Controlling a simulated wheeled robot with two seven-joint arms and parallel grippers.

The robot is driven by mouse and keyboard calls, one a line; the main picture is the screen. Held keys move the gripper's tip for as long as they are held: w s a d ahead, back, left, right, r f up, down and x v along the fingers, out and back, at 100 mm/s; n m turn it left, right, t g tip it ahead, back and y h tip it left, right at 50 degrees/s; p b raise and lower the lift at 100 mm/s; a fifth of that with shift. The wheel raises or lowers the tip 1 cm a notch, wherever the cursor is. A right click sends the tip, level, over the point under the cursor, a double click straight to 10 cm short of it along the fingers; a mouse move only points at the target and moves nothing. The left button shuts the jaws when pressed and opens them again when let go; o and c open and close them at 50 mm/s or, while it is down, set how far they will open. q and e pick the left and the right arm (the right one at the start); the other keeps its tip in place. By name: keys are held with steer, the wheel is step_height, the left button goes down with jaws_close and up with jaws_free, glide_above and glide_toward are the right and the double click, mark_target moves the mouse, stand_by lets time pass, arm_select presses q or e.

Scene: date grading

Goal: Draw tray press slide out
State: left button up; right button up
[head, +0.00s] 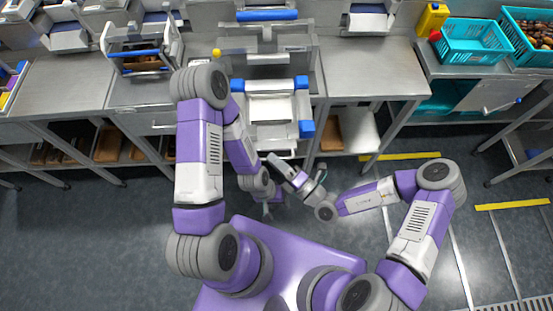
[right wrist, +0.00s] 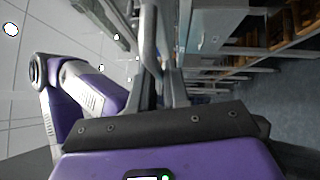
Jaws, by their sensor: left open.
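The press (head: 275,62) stands at the back centre, a grey metal frame with a blue top bar. Its slide (head: 270,108) is a pale flat tray between blue blocks, facing me. My right gripper (head: 270,159) points up and left, its tips close to the lower front of the press. I cannot tell whether it touches anything there. My left gripper (head: 267,210) is open and empty, pointing down above the floor in front of the press. My left forearm hides part of the press's left side.
Steel tables (head: 378,75) flank the press. Teal crates (head: 470,42) and a yellow container (head: 432,18) stand at the right back. A yellow knob (head: 216,52) is left of the press.

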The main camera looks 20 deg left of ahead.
steer(key=shift+o, duration=0.5)
steer(key=v, duration=0.7)
steer(key=shift+s+d, duration=0.15)
steer(key=shift+d, duration=0.1)
steer(key=shift+p, duration=0.3)
